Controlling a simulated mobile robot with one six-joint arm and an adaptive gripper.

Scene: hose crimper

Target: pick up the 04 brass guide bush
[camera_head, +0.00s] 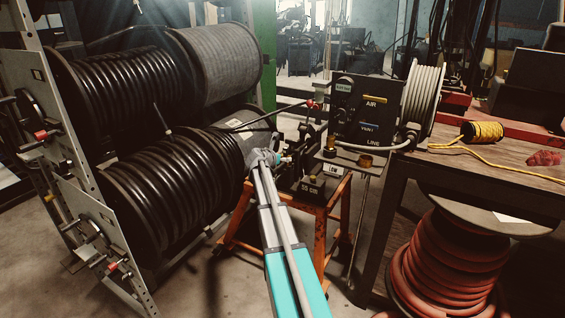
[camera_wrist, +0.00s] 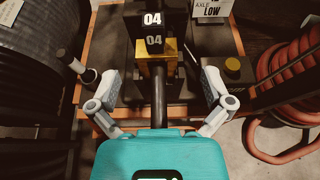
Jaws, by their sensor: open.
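My gripper (camera_wrist: 160,82) is open, with one grey finger on each side of the bush and clear gaps between. No contact with the bush shows. In the head view my gripper (camera_head: 264,158) is at the orange-framed stand, and I cannot make out the 04 bush there.
A black block with a yellow top (camera_wrist: 235,68) is beyond my right finger. Black hose reels (camera_head: 160,180) stand left of the orange stand (camera_head: 320,225); a wooden bench (camera_head: 460,170) and red hose (camera_head: 450,260) are right.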

